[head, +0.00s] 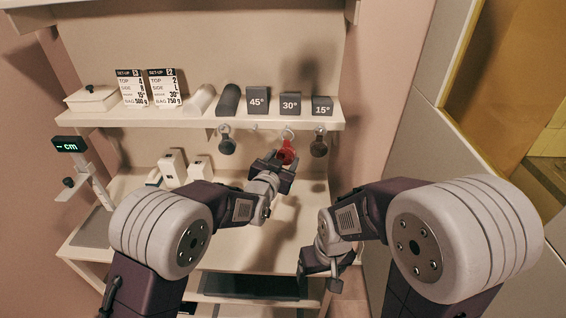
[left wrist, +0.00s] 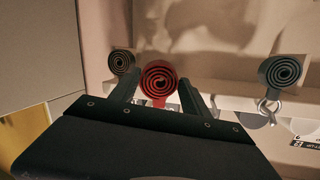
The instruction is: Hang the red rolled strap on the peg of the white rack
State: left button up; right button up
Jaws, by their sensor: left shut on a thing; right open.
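The red rolled strap (head: 288,151) is a tight spiral roll; it also shows face-on in the left wrist view (left wrist: 159,79). My left gripper (head: 279,165) is shut on it, with a finger on each side. The roll is just under the upper shelf of the white rack (head: 160,122), in the gap between two hanging dark rolls. A small light peg or hook (head: 288,134) shows right above the red roll. I cannot tell whether the strap touches it. My right gripper (head: 321,272) is open and empty, low at the rack's right front.
Dark rolled straps hang left (head: 226,142) and right (head: 319,144) of the red one. Angle blocks (head: 257,101), a dark cylinder and two cards (head: 130,88) stand on the upper shelf. White boxes (head: 173,167) stand on the lower shelf, whose right part is mostly clear.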

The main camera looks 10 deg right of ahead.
pick_arm(q)
jog(key=shift+w+d+f+p, duration=0.1)
jog(key=shift+w+d+p, duration=0.2)
jog(key=shift+w, duration=0.65)
jog(key=shift+w+d+f+p, duration=0.1)
jog(key=shift+w+d+p, duration=0.15)
jog(key=shift+w, duration=0.65)
jog(key=shift+w+d+f+b, duration=0.15)
jog(key=shift+w+f+b, duration=0.4)
jog(key=shift+b, duration=0.25)
jog(key=o, duration=1.5)
jog(key=shift+c, duration=0.2)
jog(key=shift+s, duration=0.1)
